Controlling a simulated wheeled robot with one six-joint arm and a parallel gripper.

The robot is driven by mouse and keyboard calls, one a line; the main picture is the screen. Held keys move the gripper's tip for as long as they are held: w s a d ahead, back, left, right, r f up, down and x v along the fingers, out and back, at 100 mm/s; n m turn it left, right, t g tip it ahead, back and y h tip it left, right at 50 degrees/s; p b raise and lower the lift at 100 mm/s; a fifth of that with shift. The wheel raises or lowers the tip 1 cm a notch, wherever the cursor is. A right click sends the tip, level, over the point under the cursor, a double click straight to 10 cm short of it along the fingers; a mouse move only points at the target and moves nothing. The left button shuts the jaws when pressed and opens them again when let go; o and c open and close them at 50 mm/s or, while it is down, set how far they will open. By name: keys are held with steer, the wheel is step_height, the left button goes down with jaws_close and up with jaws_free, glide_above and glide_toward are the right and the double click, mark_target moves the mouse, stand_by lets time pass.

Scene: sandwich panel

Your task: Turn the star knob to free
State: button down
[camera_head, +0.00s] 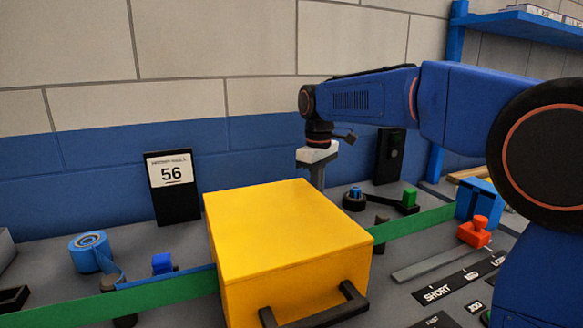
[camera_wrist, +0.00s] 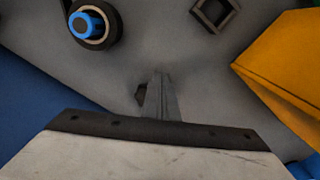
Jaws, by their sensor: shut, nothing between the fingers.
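My gripper (camera_head: 318,178) points down behind the yellow box in the head view, and the box hides its fingertips. In the wrist view my gripper (camera_wrist: 159,78) shows its fingers together and empty above the grey surface. A small dark shape (camera_wrist: 141,95) shows just left of the fingers; I cannot tell whether it is the star knob or whether they touch. A blue knob in a black round base (camera_head: 354,199) stands right of the gripper in the head view. A similar blue-centred round part (camera_wrist: 88,25) is at the wrist view's upper left. No star shape or "free" mark is legible.
The yellow box (camera_head: 285,230) with a dark handle stands close in front of the gripper. A green strip (camera_head: 415,227) runs behind it. A black "56" sign (camera_head: 170,205), blue tape roll (camera_head: 91,252) and red-orange block (camera_head: 474,235) stand around. A dark square frame (camera_wrist: 215,13) lies nearby.

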steer(key=shift+w+d, duration=0.6)
stand_by(0.5)
steer(key=shift+w+d, duration=0.35)
steer(key=shift+w, duration=0.35)
stand_by(0.4)
steer(key=shift+s+d, duration=0.1)
steer(key=shift+d, duration=0.25)
steer(key=shift+r, duration=3)
steer(key=shift+s+a+f, duration=0.4)
steer(key=shift+a+f, duration=0.05)
steer(key=shift+f, duration=0.55)
steer(key=shift+s+a+f, duration=0.4)
steer(key=shift+f, duration=0.6)
steer(key=shift+s+a+f, duration=0.4)
steer(key=shift+a+f, duration=0.05)
steer(key=shift+f, duration=0.55)
steer(key=shift+w+d, duration=0.55)
